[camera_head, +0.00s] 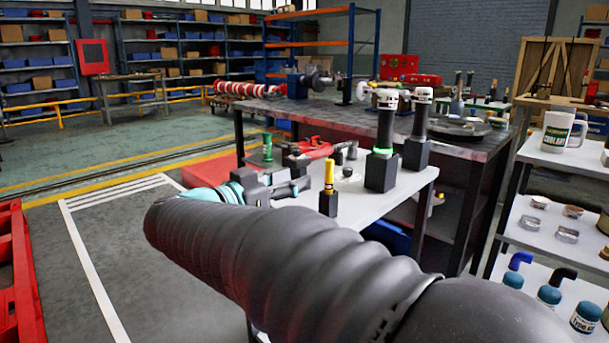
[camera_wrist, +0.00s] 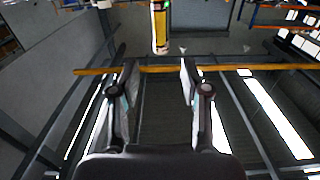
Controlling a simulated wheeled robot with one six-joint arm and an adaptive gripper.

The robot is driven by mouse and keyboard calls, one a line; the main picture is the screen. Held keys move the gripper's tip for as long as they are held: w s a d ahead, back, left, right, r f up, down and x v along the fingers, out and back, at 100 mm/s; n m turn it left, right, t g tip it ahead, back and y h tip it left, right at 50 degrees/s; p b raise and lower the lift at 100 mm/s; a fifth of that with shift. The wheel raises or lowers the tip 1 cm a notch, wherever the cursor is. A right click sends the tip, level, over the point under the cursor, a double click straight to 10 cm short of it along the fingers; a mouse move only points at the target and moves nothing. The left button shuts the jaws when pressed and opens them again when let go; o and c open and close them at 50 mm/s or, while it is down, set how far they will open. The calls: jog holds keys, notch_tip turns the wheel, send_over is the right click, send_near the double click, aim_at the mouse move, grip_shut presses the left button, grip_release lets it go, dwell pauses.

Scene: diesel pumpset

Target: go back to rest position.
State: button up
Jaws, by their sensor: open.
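My arm, in a ribbed black sleeve, crosses the lower middle of the head view. My gripper (camera_head: 284,188) shows past the arm's far end, at the near left edge of a light-topped table (camera_head: 408,186). In the wrist view my gripper (camera_wrist: 158,68) has its two fingers well apart, with nothing between them. A yellow tool (camera_head: 329,174) stands upright in a black block just right of my gripper. A yellow and black object (camera_wrist: 160,25) at the top of the wrist view lies beyond the fingertips, apart from them.
Tall black tools (camera_head: 386,125) stand in blocks on the table. A dark workbench (camera_head: 330,112) is behind it. At right, a white shelf rack (camera_head: 535,228) holds a coolant jug (camera_head: 558,132) and filters. Marked floor (camera_head: 105,215) at left is open beside a red frame (camera_head: 18,275).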

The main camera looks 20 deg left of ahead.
jog(key=shift+s+a, duration=0.15)
jog(key=shift+s, duration=0.25)
